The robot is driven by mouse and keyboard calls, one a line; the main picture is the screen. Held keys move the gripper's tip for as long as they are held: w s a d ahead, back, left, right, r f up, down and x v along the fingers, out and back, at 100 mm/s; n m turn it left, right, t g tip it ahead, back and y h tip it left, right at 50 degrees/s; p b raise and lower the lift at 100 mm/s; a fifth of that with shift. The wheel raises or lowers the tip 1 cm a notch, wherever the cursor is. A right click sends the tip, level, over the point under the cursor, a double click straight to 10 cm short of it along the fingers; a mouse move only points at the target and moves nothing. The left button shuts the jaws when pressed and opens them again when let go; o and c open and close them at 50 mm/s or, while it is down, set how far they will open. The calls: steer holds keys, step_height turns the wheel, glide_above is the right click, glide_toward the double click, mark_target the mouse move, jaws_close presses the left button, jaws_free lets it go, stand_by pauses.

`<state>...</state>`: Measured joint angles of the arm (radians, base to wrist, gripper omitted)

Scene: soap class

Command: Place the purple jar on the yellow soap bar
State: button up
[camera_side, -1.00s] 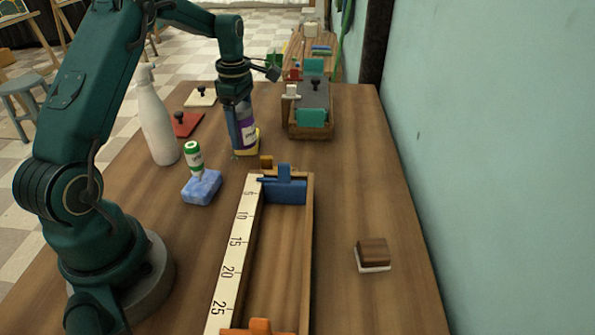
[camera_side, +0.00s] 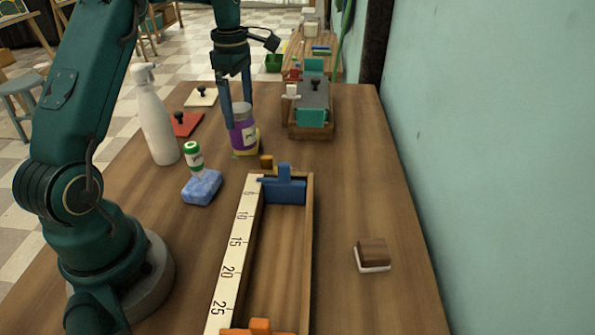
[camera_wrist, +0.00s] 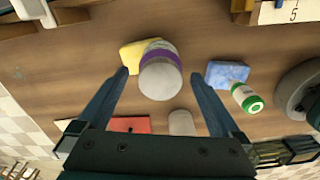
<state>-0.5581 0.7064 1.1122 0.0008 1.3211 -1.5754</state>
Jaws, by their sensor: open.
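The purple jar (camera_side: 243,130) has a grey lid and a white label. It stands upright on the yellow soap bar (camera_side: 257,142), which is mostly hidden behind and under it in the side view. In the wrist view the jar (camera_wrist: 160,72) appears lid first, with the yellow soap bar (camera_wrist: 131,55) showing past its upper left side. My gripper (camera_side: 236,110) is open above the jar, its fingers pointing down around the lid's height. In the wrist view my gripper (camera_wrist: 160,75) has a finger on each side of the jar, with gaps visible.
A blue soap bar (camera_side: 202,188) with a green-capped bottle (camera_side: 194,158) and a white spray bottle (camera_side: 156,120) stand to the left. A wooden ruler box (camera_side: 308,240) lies in front. A wooden box (camera_side: 308,130) stands right.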

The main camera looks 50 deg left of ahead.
step_height(320, 180, up, 6)
steer(key=shift+d+r, duration=0.1)
steer(key=shift+r, duration=0.1)
steer(key=s+d+r+m+t, duration=0.1)
steer(key=s+d+r+m, duration=0.15)
steer(key=d+m, duration=0.3)
steer(key=s+d+r+m+t, duration=0.1)
steer(key=s+d+r+m, duration=0.15)
steer(key=d+m, duration=0.3)
steer(key=s+d+f+m+t, duration=0.3)
steer(key=s+d+f+m, duration=0.2)
steer(key=s+d+m, duration=0.3)
steer(key=s+m, duration=0.3)
steer(key=m, duration=0.2)
steer(key=shift+s+d+t, duration=0.25)
steer(key=shift+s+t, duration=0.05)
steer(key=shift+s, duration=0.05)
